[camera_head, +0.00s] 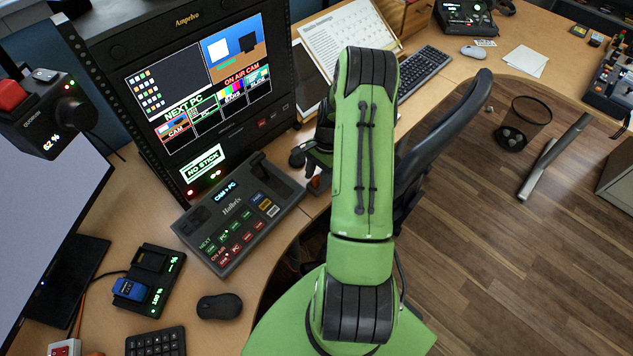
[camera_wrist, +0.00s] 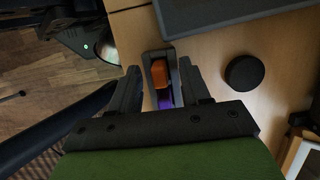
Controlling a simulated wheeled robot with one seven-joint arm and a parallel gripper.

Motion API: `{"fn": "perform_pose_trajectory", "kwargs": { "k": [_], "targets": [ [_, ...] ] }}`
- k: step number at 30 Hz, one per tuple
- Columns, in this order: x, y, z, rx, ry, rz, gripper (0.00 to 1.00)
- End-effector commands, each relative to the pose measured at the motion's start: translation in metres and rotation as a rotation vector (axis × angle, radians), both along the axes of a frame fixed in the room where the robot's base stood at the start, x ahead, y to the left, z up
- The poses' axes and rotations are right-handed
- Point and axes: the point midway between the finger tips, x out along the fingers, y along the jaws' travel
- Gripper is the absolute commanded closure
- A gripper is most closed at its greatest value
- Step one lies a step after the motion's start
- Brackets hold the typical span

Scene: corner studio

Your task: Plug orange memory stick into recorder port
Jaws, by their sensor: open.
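The orange memory stick (camera_wrist: 159,73) stands in a small grey holder (camera_wrist: 158,49) near the desk edge in the wrist view, in front of a purple piece (camera_wrist: 165,99). My gripper (camera_wrist: 160,80) is open, with one finger on each side of the holder. I see no clear grip on the stick. In the head view my gripper (camera_head: 316,158) is at the desk beside the switcher panel, mostly hidden by my arm. The recorder (camera_head: 204,164) in the black rack reads "NO STICK"; I cannot clearly make out its port.
The switcher panel (camera_head: 240,214) with a raised lever stands between the rack and my arm. A black puck (camera_wrist: 243,73) lies right of the holder. A chair (camera_head: 440,130) is close to my arm's right. A charger (camera_head: 150,280) holds a blue battery.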

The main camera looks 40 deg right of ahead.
Motion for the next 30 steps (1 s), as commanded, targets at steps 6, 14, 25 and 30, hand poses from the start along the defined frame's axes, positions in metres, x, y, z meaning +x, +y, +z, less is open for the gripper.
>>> {"fn": "perform_pose_trajectory", "kwargs": {
  "k": [6,14,25,30],
  "targets": [
    [0.000,0.000,0.001,0.000,0.000,0.000,0.53],
    [0.000,0.000,0.001,-0.001,0.000,0.000,0.87],
    [0.000,0.000,0.002,-0.001,-0.001,0.000,1.00],
    [0.001,-0.001,0.028,-0.004,-0.003,-0.001,1.00]
  ]
}}
